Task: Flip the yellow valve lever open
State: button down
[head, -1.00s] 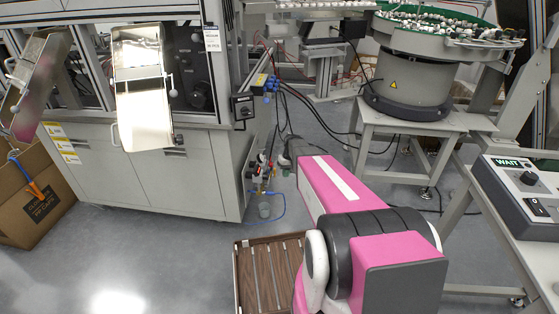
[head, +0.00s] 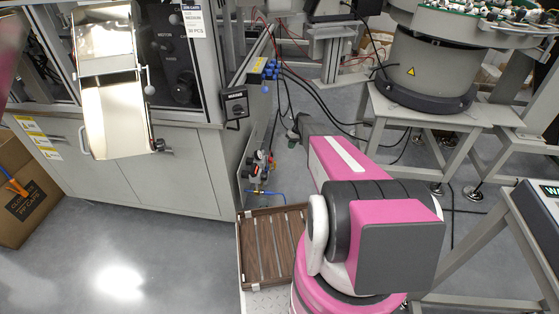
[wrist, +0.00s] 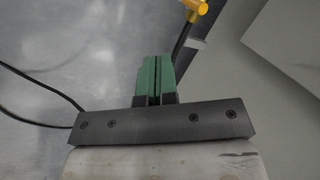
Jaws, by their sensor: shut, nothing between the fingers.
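A yellow part (wrist: 197,6) on a dark stem shows at the top edge of the wrist view, cut off by the frame; it looks like the valve lever. My gripper (wrist: 154,62) has green fingers pressed together with nothing between them. The yellow part is beyond the fingertips and to their right, apart from them. In the head view, small valve fittings (head: 257,168) sit on the side of the machine cabinet. The lever is too small to make out there. Green fingertips (head: 291,135) show beyond my pink arm, to the right of the fittings.
The grey machine cabinet (head: 150,180) stands at the left, with a switch box (head: 236,105) and blue connectors (head: 270,69) at its corner. Black cables (head: 325,115) hang behind my gripper. A bowl feeder (head: 430,62) stands at back right. A slatted brown tray (head: 240,262) is beside my arm.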

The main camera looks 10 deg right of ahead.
jog(key=s+a+f, duration=0.2)
jog(key=a+f, duration=0.5)
jog(key=f, duration=0.2)
jog(key=shift+a+f, duration=0.15)
jog(key=shift+a, duration=0.1)
jog(key=shift+s, duration=0.2)
dwell(0.4)
